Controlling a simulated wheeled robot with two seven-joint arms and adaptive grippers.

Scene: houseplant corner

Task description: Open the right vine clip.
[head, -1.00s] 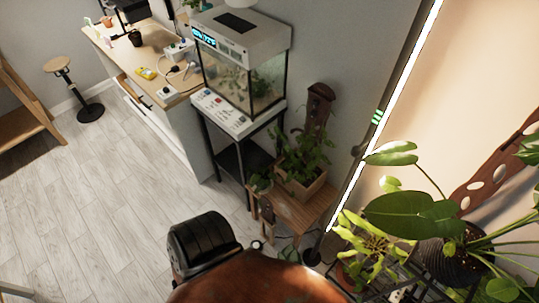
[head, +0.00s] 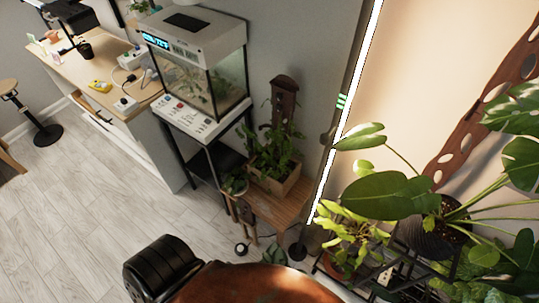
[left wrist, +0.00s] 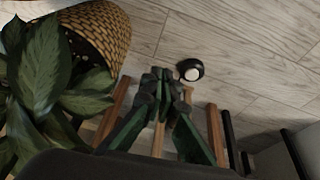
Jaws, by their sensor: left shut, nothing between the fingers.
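I cannot make out the right vine clip in either view. A leafy potted plant in a wooden box (head: 274,178) stands on a low wooden stand (head: 285,208) in the head view, with a dark brown upright board (head: 284,98) behind it. My right gripper is not in view.
A woven basket (left wrist: 98,32) with broad leaves is at upper left in the wrist view, near a small black-and-white round object (left wrist: 190,69). A glass tank (head: 210,85), a bright light strip (head: 345,110) and large plants (head: 385,195) crowd the head view. Floor is open at left.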

